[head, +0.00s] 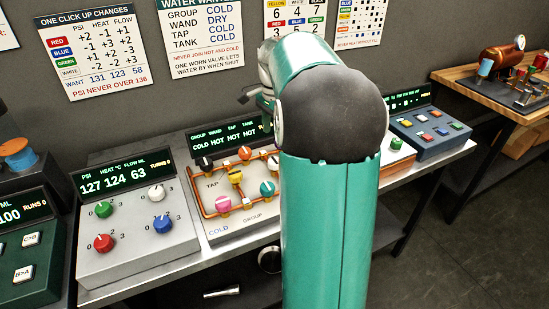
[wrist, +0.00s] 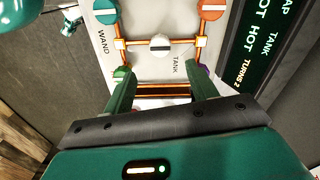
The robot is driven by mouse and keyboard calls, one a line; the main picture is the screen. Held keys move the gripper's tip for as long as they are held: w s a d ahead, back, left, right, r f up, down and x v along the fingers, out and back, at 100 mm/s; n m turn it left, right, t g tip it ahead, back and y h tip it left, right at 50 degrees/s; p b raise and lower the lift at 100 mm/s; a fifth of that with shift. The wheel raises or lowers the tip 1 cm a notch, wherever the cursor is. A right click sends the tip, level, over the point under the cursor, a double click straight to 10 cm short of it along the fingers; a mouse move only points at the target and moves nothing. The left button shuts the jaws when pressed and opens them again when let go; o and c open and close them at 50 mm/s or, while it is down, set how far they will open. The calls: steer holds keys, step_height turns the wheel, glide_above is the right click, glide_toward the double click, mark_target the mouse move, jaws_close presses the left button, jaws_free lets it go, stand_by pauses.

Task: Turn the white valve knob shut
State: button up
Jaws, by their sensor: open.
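The white valve knob (wrist: 160,43) shows in the wrist view on a pale panel with copper pipes, beside the word TANK. A line across its face lies sideways in the picture, along the pipe. My gripper (wrist: 158,72) is open and empty. Its two dark green fingers stand wide apart, below the knob in the picture and not touching it.
A teal knob (wrist: 105,11) and an orange knob (wrist: 213,9) flank the white one. A green and a purple knob sit close by the fingertips. The valve display (head: 230,137) reads COLD HOT HOT HOT. Another panel (head: 130,255) with several knobs stands left, a button box (head: 428,129) right.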

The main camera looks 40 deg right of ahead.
step_height(320, 180, down, 10)
steer(key=shift+f, duration=0.15)
steer(key=shift+c, duration=0.3)
steer(key=c, duration=0.9)
